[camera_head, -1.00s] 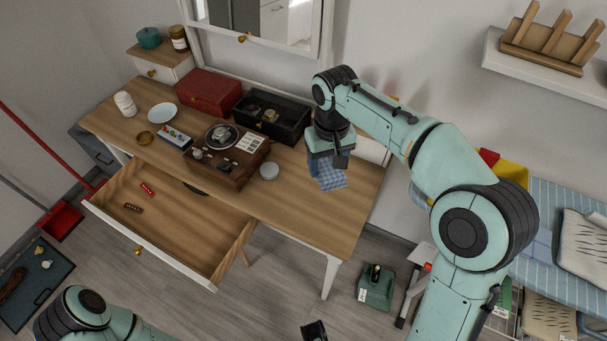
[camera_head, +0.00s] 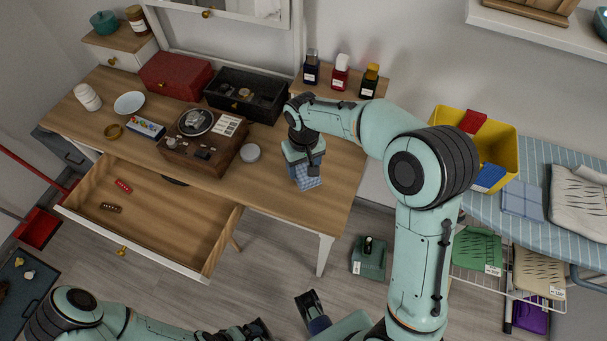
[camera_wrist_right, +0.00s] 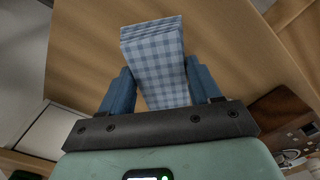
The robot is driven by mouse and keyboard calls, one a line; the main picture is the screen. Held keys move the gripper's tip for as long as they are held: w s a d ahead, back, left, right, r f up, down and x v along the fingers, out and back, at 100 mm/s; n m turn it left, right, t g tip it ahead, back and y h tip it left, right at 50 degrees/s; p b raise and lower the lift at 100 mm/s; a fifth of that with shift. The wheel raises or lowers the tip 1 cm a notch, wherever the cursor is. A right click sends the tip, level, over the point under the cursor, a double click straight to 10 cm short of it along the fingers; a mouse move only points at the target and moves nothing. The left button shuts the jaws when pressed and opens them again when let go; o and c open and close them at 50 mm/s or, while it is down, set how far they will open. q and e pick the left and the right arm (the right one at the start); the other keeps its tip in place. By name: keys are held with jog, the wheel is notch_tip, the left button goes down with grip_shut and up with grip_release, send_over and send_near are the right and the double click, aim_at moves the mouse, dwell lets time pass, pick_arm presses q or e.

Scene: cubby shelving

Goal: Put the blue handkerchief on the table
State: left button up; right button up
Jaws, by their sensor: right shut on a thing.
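The blue checked handkerchief (camera_head: 305,182) is folded and hangs from my right gripper (camera_head: 303,170) over the right part of the wooden table (camera_head: 262,190). In the right wrist view the handkerchief (camera_wrist_right: 153,60) sits between the two blue fingers of my right gripper (camera_wrist_right: 160,95), which is shut on it. The table top is behind the cloth; I cannot tell whether the cloth touches it. My left arm lies low along the bottom edge of the head view; its finger state is not clear.
A record player (camera_head: 203,140), a white round tin (camera_head: 250,153) and a black box (camera_head: 244,95) stand left of the cloth. Several bottles (camera_head: 340,72) stand on a raised shelf behind. The drawer (camera_head: 150,215) is open. An ironing board (camera_head: 545,180) with a yellow bin (camera_head: 490,145) is right.

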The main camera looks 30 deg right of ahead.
aim_at(303, 175)
jog(key=shift+f, duration=2.25)
jog(key=shift+f+b, duration=0.2)
jog(key=shift+b, duration=0.15)
jog(key=o, duration=1)
jog(key=shift+r, duration=0.15)
notch_tip(303, 175, up, 12)
jog(key=shift+r+p, duration=0.1)
jog(key=shift+p, duration=0.8)
